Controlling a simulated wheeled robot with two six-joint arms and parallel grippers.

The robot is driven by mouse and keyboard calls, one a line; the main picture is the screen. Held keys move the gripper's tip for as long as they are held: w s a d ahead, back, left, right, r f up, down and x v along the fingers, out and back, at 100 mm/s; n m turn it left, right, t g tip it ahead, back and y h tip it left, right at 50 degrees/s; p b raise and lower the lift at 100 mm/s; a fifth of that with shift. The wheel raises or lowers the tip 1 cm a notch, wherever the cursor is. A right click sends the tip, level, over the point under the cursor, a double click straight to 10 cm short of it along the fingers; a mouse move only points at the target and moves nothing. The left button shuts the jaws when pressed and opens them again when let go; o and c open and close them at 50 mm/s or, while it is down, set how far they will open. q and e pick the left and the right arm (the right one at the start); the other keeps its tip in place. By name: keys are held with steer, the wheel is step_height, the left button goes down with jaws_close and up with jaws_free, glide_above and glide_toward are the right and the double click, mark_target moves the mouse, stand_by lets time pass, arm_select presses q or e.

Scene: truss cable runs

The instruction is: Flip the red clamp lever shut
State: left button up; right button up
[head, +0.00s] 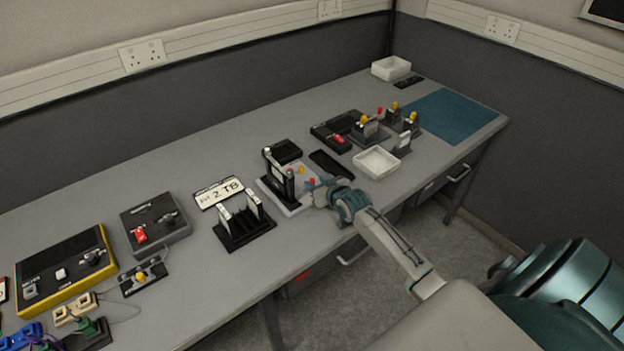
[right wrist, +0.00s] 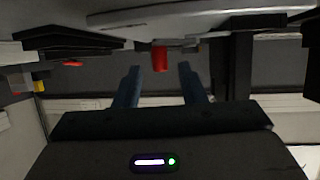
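A small red part (head: 310,182), which looks like the clamp lever, shows on a fixture with a pale base (head: 290,208) and black uprights near the table's front edge. In the right wrist view a red tip (right wrist: 160,58) hangs between and just beyond my fingertips. My right gripper (head: 317,190) is at the right side of this fixture; in the right wrist view it is open (right wrist: 160,72), with a clear gap between the fingers and no visible grip on the red part. The lever's exact angle is too small to tell. My left gripper is not in view.
A black slotted rack (head: 244,232) and a grey box with a red switch (head: 140,234) stand to the left. A white tray (head: 376,163), a black box with a red rocker (head: 338,142) and yellow-knobbed stands (head: 370,130) are behind and right. The blue mat (head: 450,115) is clear.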

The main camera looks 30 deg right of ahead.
mark_target(313, 180)
steer(key=shift+x, duration=1.7)
steer(key=shift+c, duration=0.5)
jaws_close()
steer(key=shift+r+p, duration=0.2)
steer(key=shift+p, duration=0.4)
steer(key=m+h+p, duration=0.1)
steer(key=p, duration=0.2)
steer(key=shift+s+r+p, duration=0.15)
steer(key=shift+p, duration=0.15)
steer(key=shift+s+f+m+g+h+p, duration=0.15)
steer(key=shift+f+m+g+h+p, duration=0.2)
steer(key=shift+h+p, duration=0.25)
